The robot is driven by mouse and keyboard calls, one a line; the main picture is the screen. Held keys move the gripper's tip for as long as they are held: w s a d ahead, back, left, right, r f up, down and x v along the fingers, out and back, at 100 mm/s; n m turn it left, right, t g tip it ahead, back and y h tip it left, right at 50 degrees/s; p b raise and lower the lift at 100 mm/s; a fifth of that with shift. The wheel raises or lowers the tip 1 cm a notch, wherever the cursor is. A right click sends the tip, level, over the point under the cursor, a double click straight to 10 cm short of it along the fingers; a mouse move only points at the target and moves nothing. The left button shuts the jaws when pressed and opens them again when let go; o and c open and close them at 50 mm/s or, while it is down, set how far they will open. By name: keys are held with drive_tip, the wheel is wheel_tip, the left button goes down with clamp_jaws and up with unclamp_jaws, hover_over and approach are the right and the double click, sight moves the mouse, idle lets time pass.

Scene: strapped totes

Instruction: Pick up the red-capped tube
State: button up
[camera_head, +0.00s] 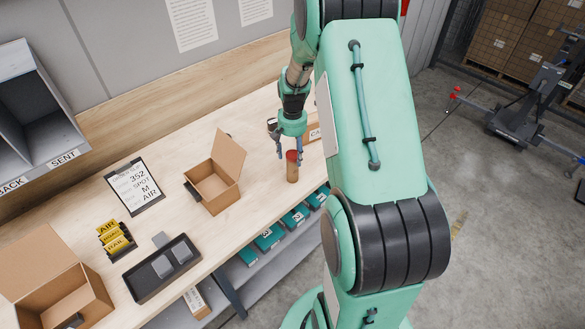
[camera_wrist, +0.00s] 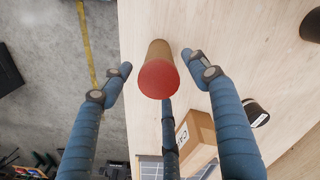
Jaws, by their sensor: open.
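The red-capped tube (camera_head: 292,167) stands upright on the wooden bench near its front edge in the head view. It is a brown cylinder with a red cap. In the wrist view the red cap (camera_wrist: 158,79) faces the camera, with the brown body running up behind it. My gripper (camera_head: 290,152) is right above the tube in the head view, pointing down. In the wrist view its blue fingers (camera_wrist: 160,75) are spread, with the tube showing between their tips. I see no finger touching the tube, and the gap in depth is hard to judge.
A small cardboard box (camera_head: 315,131) stands just behind the tube, partly hidden by my arm; it also shows in the wrist view (camera_wrist: 196,140). An open carton (camera_head: 213,184) and a clipboard (camera_head: 134,186) lie further left. A black tray (camera_head: 161,270) sits at the front left.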

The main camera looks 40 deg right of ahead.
sight(293, 166)
drive_tip(key=shift+f, duration=1.05)
drive_tip(key=shift+f, duration=0.15)
drive_tip(key=shift+f, duration=2.45)
drive_tip(key=c, duration=1.3)
drive_tip(key=shift+c, duration=0.2)
drive_tip(key=shift+r, duration=0.15)
